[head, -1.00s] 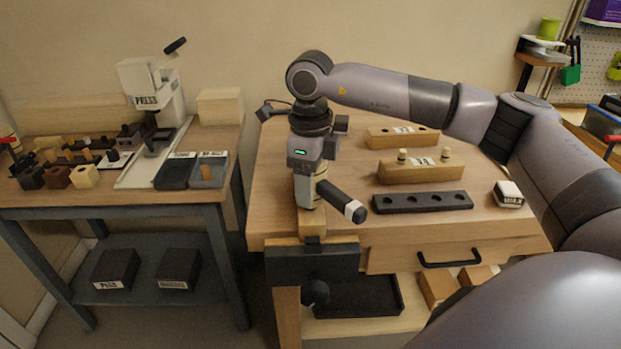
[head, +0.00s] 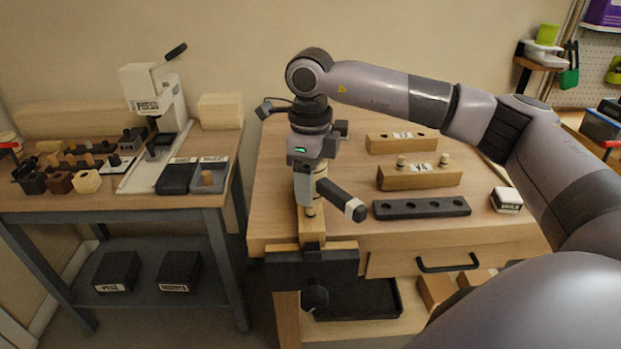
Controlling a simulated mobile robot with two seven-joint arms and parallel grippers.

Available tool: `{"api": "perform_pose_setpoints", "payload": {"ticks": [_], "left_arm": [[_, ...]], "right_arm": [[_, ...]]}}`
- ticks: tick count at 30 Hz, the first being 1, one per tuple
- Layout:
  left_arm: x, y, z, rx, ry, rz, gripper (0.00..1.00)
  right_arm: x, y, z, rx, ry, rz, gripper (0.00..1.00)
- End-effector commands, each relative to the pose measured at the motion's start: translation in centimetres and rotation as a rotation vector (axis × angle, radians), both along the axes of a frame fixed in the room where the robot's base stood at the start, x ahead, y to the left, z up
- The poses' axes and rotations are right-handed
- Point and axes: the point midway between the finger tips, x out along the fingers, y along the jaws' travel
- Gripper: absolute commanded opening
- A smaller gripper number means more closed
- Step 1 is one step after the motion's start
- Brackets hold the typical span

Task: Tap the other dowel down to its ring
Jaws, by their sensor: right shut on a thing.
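My right gripper (head: 311,188) is shut on a mallet with a dark head (head: 338,197) and a pale end face. It holds the mallet over the left part of the bench, above the wooden piece (head: 311,228) at the vise. A small peg-like end (head: 310,211) shows just under the gripper; I cannot tell whether it is a dowel or the mallet's handle. A wooden block (head: 420,178) labelled 14 carries a left dowel (head: 401,162) and a right dowel (head: 444,159), both upright and standing proud. Their rings are too small to make out. My left gripper is out of view.
A dark strip with holes (head: 421,208) lies in front of the block. Another wooden block (head: 402,143) stands behind it. A small white-topped box (head: 506,200) is at the right. The dark vise (head: 312,269) projects at the front edge. A side table (head: 120,196) with a press stands left.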

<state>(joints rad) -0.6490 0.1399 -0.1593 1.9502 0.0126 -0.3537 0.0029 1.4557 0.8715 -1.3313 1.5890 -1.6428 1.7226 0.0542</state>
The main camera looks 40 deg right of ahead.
Motion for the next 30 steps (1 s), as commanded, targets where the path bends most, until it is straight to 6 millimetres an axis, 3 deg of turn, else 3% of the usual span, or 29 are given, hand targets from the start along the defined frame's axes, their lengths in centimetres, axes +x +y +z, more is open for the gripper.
{"api": "perform_pose_setpoints", "payload": {"ticks": [6, 18, 26, 30], "left_arm": [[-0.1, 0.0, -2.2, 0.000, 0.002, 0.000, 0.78], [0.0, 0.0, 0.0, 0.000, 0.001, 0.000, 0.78], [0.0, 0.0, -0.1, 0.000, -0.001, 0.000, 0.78], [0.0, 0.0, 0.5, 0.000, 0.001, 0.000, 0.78]], "right_arm": [[0.0, 0.0, -2.9, 0.001, 0.001, 0.000, 0.12], [0.0, 0.0, -0.2, 0.000, 0.000, 0.000, 0.12], [0.0, 0.0, -0.3, 0.000, 0.000, 0.000, 0.12], [0.0, 0.0, 0.6, 0.001, -0.001, 0.000, 0.12]]}}
